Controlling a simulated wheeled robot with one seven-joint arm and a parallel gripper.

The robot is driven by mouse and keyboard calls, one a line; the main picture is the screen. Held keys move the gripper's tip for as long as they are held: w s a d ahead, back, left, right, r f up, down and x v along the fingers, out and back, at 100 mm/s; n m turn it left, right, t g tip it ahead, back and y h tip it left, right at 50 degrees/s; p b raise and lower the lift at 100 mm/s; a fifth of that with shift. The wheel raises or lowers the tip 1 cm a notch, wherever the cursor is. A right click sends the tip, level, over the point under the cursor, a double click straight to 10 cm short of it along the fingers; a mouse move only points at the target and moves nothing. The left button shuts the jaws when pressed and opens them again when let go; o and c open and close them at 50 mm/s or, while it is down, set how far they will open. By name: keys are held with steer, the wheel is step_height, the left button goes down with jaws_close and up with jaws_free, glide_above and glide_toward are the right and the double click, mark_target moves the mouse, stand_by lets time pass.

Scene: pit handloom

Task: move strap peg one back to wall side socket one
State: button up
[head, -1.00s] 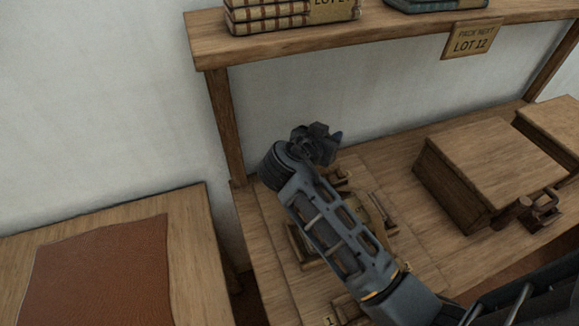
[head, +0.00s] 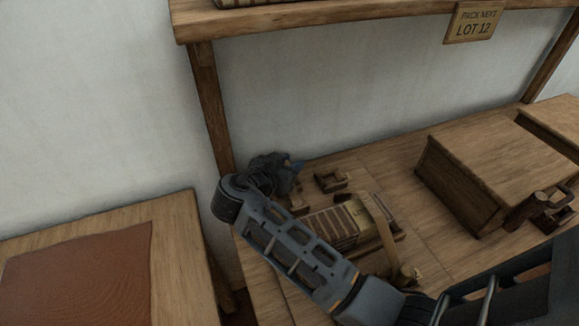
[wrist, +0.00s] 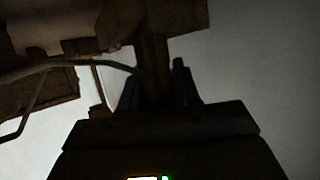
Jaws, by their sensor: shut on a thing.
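My gripper (head: 288,176) is at the back left of the bench, close to the wall, partly hidden by my own arm. In the wrist view its fingers (wrist: 157,92) are shut on a brown wooden peg (wrist: 153,62), taken as strap peg one. A wooden block (wrist: 185,16) lies beyond the peg's end; I cannot tell whether they touch. A thin strap (wrist: 60,62) runs left from near the peg. In the head view a small wooden socket (head: 331,180) stands on the wall side, right of my gripper. Its number is unreadable, and my arm hides the area left of it.
A labelled bundle (head: 340,226) lies in front, with a pale strap and peg end (head: 410,273) at its near right. A large wooden box (head: 490,165) stands right, with a mallet-like peg (head: 521,212) beside it. A shelf (head: 330,14) overhangs the back. The left table (head: 180,240) holds brown leather.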

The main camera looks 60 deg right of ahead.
steer(key=shift+f+b, duration=0.35)
steer(key=shift+b, duration=0.1)
steer(key=shift+f, duration=0.2)
steer(key=o, duration=1)
steer(key=shift+r+p, duration=0.35)
steer(key=shift+r, duration=0.2)
steer(key=shift+a+r, duration=0.2)
steer(key=shift+r, duration=0.05)
steer(key=b+v, duration=0.1)
steer(key=v, duration=1)
steer(key=shift+a, duration=0.3)
